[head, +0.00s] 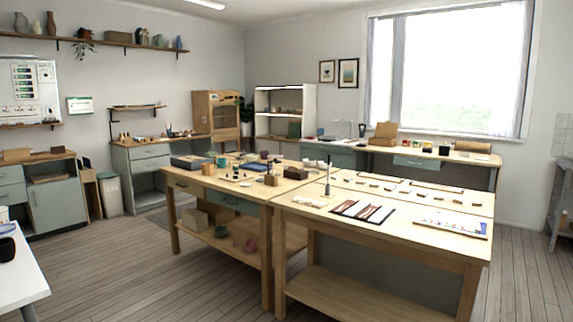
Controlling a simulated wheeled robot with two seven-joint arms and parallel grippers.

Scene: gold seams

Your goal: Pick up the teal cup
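A small teal cup (221,162) appears on the far left part of the wooden worktable (262,193), among other small items.
A second worktable (400,240) adjoins on the right. Wooden floor (130,265) is clear at the front left, beside a white table (22,270).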

